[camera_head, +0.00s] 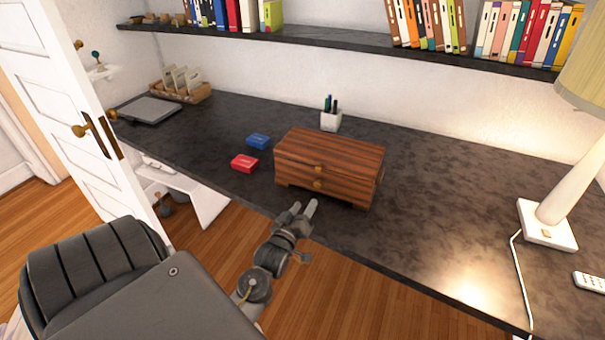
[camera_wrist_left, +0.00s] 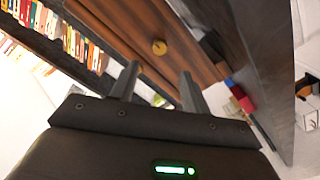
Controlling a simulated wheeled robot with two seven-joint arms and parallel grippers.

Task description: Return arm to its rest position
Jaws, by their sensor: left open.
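My left gripper (camera_head: 303,208) is open and empty, with its fingers apart, just in front of the desk's front edge. It is below and in front of the wooden box (camera_head: 330,158), apart from it as far as I can tell. The box is striped brown wood, closed, and has two brass knobs. My right gripper is not in view.
The dark desk (camera_head: 430,210) holds a red box (camera_head: 245,163), a blue box (camera_head: 258,141), a pen cup (camera_head: 331,120) and a lamp (camera_head: 550,205). A white door (camera_head: 70,100) stands at left. A bookshelf (camera_head: 350,48) hangs above. Floor lies open before the desk.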

